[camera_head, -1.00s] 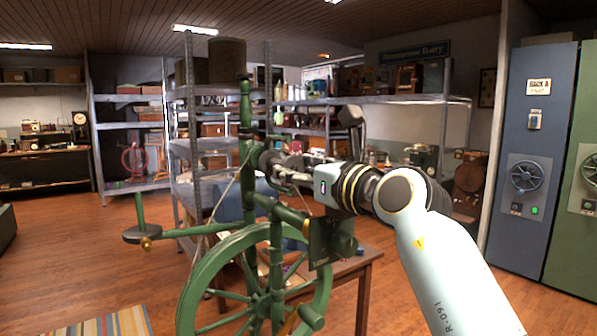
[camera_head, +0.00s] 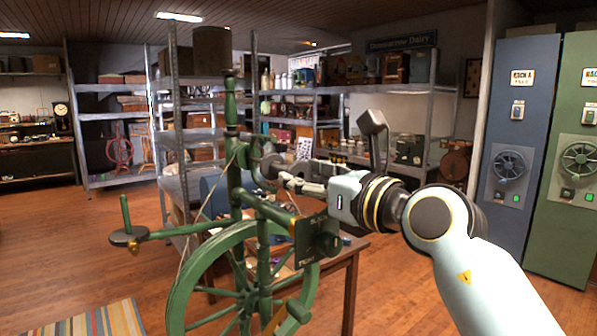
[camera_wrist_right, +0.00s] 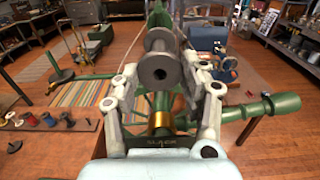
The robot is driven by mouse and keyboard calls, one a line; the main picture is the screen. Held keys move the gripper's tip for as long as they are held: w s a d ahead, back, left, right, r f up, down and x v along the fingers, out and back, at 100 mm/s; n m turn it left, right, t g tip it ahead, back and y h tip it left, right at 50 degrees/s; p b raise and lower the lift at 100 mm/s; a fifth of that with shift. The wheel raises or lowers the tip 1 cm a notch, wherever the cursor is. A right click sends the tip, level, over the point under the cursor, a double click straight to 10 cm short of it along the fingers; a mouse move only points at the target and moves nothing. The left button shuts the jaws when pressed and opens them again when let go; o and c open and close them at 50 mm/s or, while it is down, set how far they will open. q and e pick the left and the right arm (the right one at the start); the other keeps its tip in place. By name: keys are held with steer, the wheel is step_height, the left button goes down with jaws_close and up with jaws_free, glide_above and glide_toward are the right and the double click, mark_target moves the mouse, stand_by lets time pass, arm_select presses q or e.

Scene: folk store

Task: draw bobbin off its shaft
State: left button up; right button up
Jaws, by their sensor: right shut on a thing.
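A grey bobbin (camera_head: 286,171) with two flanges is held beside the upper part of a green spinning wheel (camera_head: 232,170). In the right wrist view the bobbin (camera_wrist_right: 158,72) lies between the fingers, its near flange and dark centre hole facing the camera. My right gripper (camera_head: 288,181) is shut on it; it also shows in the right wrist view (camera_wrist_right: 158,88). The shaft is hidden behind and inside the bobbin, so I cannot tell whether the bobbin still surrounds it. My left gripper is not in view.
A dark plate with a knob (camera_head: 316,238) sits on the wheel frame just below my right gripper. A wooden table (camera_head: 347,262) stands behind the wheel. Metal shelves (camera_head: 400,90) fill the back. Blue and green cabinets (camera_head: 512,150) stand right.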

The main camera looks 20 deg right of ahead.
steer(key=p+v, duration=0.2)
steer(key=v, duration=0.4)
steer(key=shift+s, duration=0.4)
steer(key=shift+d, duration=0.1)
stand_by(0.4)
